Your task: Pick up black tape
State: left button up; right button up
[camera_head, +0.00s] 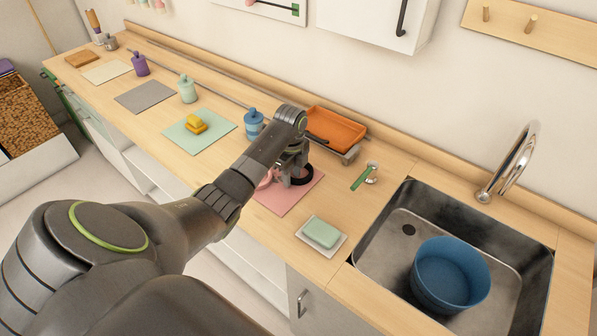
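The black tape (306,179), a dark ring, is at the pink mat (288,204) on the wooden counter. My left gripper (291,174) reaches down over the mat, with its fingers right at the tape's left side. The fingers hide part of the ring. I cannot tell whether they are closed on it, or whether the tape rests on the mat or is just above it. A pink round thing (264,181) shows partly behind my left arm. My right gripper is not in view.
An orange tray (336,128) stands behind the gripper, and a blue bottle (253,124) is to its left. A green-handled tool (362,178) and a soap dish (308,240) lie to the right. The sink (390,242) holds a blue bowl (450,273).

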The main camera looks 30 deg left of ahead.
aim_at(292, 177)
pick_arm(q)
grip_shut()
notch_tip(292, 177, up, 10)
dwell(0.6)
